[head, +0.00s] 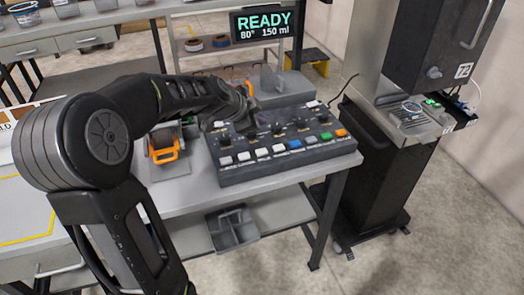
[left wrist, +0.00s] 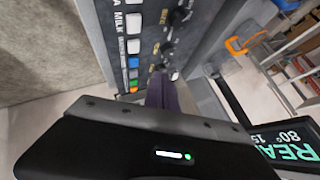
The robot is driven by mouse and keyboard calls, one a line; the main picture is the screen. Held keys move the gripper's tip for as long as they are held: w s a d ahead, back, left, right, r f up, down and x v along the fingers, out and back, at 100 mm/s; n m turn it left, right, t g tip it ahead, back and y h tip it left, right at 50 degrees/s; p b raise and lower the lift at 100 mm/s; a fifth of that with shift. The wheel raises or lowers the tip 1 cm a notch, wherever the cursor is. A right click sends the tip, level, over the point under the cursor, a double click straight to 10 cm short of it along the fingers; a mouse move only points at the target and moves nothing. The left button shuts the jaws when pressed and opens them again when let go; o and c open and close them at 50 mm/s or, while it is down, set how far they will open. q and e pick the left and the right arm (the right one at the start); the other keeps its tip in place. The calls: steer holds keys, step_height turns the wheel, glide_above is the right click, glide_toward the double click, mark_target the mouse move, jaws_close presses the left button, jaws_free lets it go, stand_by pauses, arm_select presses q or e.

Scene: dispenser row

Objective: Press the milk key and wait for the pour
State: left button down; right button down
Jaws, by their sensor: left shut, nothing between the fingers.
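The control panel (head: 285,165) lies on the grey table, with a front row of keys in white, blue, green and orange. In the left wrist view, the word MILK stands beside a white key (left wrist: 133,22), which I take as the milk key. My left gripper (head: 245,122) is over the back left part of the panel, behind the front key row. Its dark fingers (left wrist: 162,92) are shut and empty in the left wrist view. I cannot tell whether they touch the panel. The display (head: 264,24) reads READY, 80° and 150 ml. My right gripper is out of view.
An orange-handled item (head: 163,148) sits left of the panel. A grey bin (head: 232,229) is on the lower shelf. Floor is free in front.

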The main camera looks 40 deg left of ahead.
arm_select(q)
steer(key=b, duration=0.5)
glide_above(260, 153)
step_height(260, 153, down, 7)
steer(key=shift+a+f, duration=0.1)
steer(key=shift+f+b, duration=0.7)
steer(key=shift+b, duration=0.4)
stand_by(0.8)
steer(key=shift+f+b, duration=0.4)
steer(key=shift+b, duration=0.35)
steer(key=shift+f+b, duration=0.5)
steer(key=shift+b, duration=0.2)
stand_by(0.6)
steer(key=shift+r, duration=0.1)
steer(key=shift+r+p, duration=0.45)
steer(key=shift+r, duration=0.4)
